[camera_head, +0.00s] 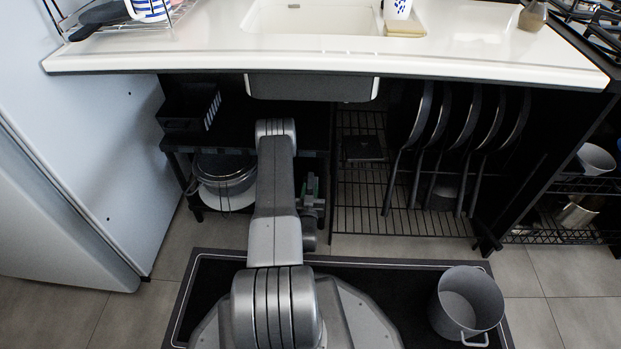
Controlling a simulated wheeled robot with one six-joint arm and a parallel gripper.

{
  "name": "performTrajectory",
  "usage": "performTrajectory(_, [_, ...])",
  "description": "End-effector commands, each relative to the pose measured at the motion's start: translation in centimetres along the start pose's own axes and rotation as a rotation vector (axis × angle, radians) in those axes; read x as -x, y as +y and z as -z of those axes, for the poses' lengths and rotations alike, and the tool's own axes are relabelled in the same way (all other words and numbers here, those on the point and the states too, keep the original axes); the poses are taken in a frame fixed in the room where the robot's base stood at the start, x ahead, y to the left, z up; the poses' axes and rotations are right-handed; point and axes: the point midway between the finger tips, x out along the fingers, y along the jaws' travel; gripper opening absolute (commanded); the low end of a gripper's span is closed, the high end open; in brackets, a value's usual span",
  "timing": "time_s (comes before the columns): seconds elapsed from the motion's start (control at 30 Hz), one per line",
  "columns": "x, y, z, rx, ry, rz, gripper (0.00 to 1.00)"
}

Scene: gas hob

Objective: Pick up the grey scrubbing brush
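I cannot make out a grey scrubbing brush for certain in the head view. My arm reaches forward from the bottom middle to under the counter. Dark parts at the far end of my arm (311,204) show just right of the grey arm link, in front of the low shelf. My gripper's fingers cannot be told apart there, and the arm link hides part of that area. Whether the gripper holds anything does not show.
Below are a lidded pot (225,176), a black basket (190,108) and a wire rack (350,212) with several upright pans (465,125). A grey pot (468,300) stands on the dark mat (205,275).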

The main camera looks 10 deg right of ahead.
Motion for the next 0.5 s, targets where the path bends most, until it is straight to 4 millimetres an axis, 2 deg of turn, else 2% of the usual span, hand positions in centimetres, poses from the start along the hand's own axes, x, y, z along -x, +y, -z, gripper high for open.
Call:
performTrajectory(0.37, [0.41, 0.04, -0.12, 0.002, -0.003, 0.0, 0.29])
performTrajectory(0.5, [0.4, 0.04, -0.13, 0.002, -0.003, 0.0, 0.02])
